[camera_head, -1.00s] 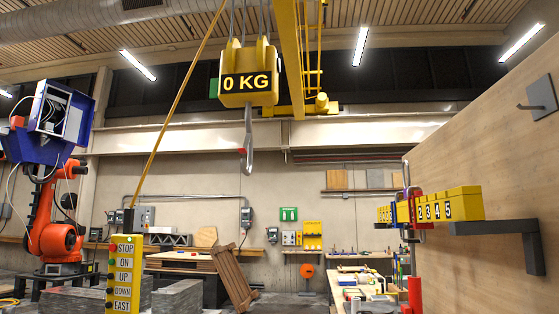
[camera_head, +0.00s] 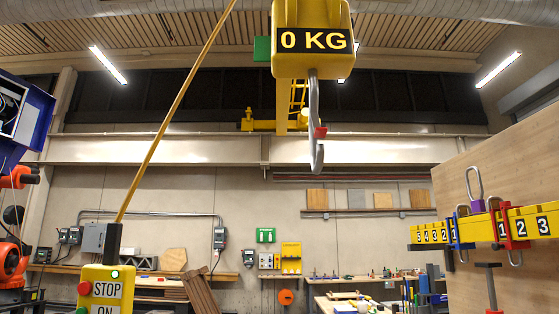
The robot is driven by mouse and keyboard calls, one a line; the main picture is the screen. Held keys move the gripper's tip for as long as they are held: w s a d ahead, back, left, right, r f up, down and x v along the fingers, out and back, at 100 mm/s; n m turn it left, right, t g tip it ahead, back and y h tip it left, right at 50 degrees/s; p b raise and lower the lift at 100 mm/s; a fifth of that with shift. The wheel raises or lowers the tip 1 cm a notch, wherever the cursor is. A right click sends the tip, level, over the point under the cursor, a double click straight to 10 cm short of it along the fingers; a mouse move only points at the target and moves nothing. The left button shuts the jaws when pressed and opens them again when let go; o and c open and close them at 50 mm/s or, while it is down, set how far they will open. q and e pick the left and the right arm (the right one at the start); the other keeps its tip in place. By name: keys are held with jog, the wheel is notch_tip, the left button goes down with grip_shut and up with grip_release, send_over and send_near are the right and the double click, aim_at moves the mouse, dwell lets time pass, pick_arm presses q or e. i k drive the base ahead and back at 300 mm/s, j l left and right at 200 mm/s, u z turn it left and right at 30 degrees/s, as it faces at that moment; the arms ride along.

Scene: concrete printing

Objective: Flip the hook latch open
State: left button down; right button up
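The grey crane hook (camera_head: 315,100) hangs below the yellow block marked "0 KG" (camera_head: 312,22), high in the middle of the head view. I see the hook nearly edge-on, with its curved end at the bottom. A small red part (camera_head: 320,132), which looks like the latch, sits on the right side of the hook. It is too small to tell whether the latch is open or shut. Neither of my grippers is in view, and nothing touches the hook.
A wooden panel (camera_head: 510,160) with yellow numbered bars and clamps stands at right. An orange robot (camera_head: 12,255) is at far left. The space around the hook looks clear.

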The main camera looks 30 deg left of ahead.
aim_at(320, 133)
jog(key=i+j, duration=0.1)
jog(key=j, duration=1.35)
jog(key=i, duration=0.05)
